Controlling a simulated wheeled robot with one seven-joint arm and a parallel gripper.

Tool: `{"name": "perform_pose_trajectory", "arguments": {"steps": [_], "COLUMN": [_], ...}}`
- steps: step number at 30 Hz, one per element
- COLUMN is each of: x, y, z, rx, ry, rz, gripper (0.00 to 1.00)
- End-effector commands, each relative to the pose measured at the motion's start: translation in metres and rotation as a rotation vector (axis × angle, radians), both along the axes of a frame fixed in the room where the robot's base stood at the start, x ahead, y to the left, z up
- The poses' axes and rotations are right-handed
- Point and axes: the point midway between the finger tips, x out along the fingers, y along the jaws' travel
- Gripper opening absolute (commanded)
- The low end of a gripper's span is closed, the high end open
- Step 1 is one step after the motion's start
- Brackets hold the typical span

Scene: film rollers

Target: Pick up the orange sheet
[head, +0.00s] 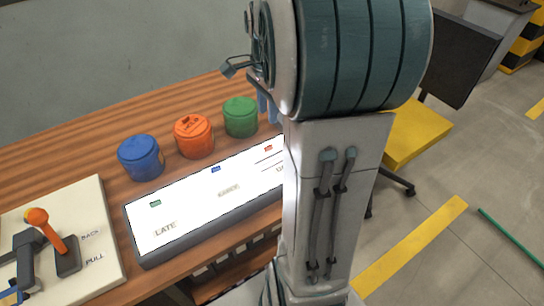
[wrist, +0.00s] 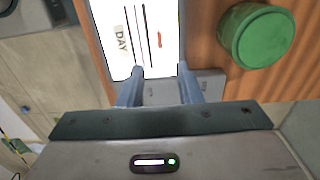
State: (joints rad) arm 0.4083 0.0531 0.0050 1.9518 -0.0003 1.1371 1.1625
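A small orange-red mark (head: 268,148) shows on the right part of the white light panel (head: 190,215). It shows in the wrist view as a thin orange-red strip (wrist: 159,40), with dark lines to its left. I cannot tell whether it is a loose sheet or a printed label. My gripper (wrist: 161,72) has two blue fingers, spread apart with nothing held between them. They are over the panel's grey end edge, with the strip ahead of them. In the head view the blue fingers (head: 266,106) are partly hidden by my arm, which also covers the panel's right end.
Blue (head: 141,160), orange (head: 193,138) and green (head: 240,118) canisters stand behind the panel on the wooden table (head: 80,160). The green one (wrist: 257,36) is close right of the fingers in the wrist view. A lever box (head: 100,255) sits left. A yellow chair (head: 415,130) stands right.

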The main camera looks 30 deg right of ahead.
Motion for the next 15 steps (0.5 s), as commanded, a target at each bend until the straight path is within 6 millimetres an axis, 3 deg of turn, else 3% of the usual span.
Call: {"name": "perform_pose_trajectory", "arguments": {"steps": [7, 15], "x": [-0.001, -0.001], "y": [0.0, -0.001], "z": [-0.051, -0.072], "rx": [0.002, 0.001], "ry": [0.004, 0.002], "rz": [0.004, 0.004], "gripper": [0.32, 0.32]}}
